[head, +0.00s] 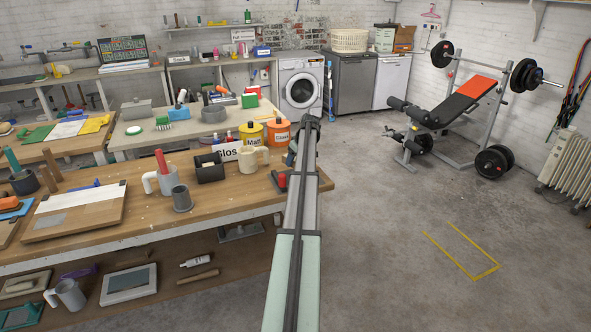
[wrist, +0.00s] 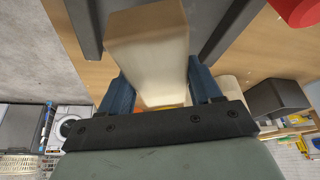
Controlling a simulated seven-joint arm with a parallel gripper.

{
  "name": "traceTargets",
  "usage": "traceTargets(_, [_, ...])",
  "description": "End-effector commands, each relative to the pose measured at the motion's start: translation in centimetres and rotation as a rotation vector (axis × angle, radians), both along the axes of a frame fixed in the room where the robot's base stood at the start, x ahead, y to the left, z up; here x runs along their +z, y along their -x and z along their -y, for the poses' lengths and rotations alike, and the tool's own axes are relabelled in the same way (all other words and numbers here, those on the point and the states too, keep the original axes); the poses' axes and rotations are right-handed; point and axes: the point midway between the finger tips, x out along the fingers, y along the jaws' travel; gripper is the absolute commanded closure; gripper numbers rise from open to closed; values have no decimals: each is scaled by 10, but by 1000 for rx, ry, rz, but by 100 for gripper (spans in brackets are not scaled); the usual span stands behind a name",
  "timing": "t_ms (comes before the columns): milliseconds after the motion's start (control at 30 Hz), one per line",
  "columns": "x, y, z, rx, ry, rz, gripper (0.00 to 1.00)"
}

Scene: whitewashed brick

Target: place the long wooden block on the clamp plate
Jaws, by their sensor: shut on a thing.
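My gripper (wrist: 158,76) is shut on the long wooden block (wrist: 148,38), which is pale and sits between the two blue fingers in the wrist view. The block's near end face fills the upper middle of that view. Dark grey parts (wrist: 230,22) show on both sides of the block over the wooden bench; they may be the clamp plate, but I cannot tell, nor whether the block touches them. In the head view my arm reaches to the bench's right end and hides most of the gripper, the block and whatever lies beneath.
A red object (head: 281,181) is close to my arm. Open floor lies to the right.

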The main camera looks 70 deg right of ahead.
Motion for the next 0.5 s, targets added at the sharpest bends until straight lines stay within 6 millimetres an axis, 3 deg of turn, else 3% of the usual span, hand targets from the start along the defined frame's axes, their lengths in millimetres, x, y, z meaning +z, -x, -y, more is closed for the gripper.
traceTargets(500, [-46,0,0,-1,2,1,72])
